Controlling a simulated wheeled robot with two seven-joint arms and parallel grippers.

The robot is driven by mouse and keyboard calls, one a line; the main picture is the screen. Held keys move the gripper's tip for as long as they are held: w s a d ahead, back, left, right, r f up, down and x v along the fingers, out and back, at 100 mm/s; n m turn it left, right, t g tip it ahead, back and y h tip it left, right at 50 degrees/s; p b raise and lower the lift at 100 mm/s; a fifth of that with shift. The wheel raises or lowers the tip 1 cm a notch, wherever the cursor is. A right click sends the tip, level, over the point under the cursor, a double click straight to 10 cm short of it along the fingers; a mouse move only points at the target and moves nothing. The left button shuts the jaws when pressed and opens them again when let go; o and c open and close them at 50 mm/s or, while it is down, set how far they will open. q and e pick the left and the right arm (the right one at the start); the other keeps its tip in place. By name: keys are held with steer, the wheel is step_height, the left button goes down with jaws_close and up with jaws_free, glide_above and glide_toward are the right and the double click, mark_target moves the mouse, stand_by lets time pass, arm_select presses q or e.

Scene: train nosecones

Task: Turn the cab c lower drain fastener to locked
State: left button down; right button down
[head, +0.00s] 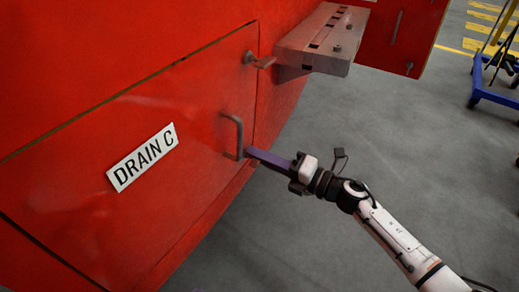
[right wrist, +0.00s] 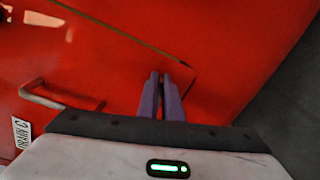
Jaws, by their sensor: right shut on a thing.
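The red drain panel (head: 190,110) carries a "DRAIN C" label (head: 142,157) and a grey bar handle (head: 239,135). An upper fastener (head: 260,60) with a small lever shows near the panel's upper right corner. My right gripper (head: 249,153) reaches in from the right with its purple fingers at the panel's right edge, just beside the handle's lower end. In the right wrist view its fingers (right wrist: 161,77) are nearly together near the panel corner, apart from the handle (right wrist: 60,98). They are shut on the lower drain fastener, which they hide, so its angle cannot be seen. My left gripper is not in view.
A grey step-like block (head: 320,38) juts out from the red body above the right arm. A blue wheeled cart (head: 492,92) stands at the far right. The grey floor (head: 400,140) between them is clear.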

steer(key=shift+f+m+p, duration=0.2)
steer(key=shift+m+p, duration=0.6)
steer(key=shift+m, duration=1)
steer(key=c, duration=1.9)
jaws_free()
steer(key=shift+c, duration=0.2)
steer(key=p+v, duration=0.1)
steer(key=v, duration=0.9)
steer(key=shift+d, duration=0.15)
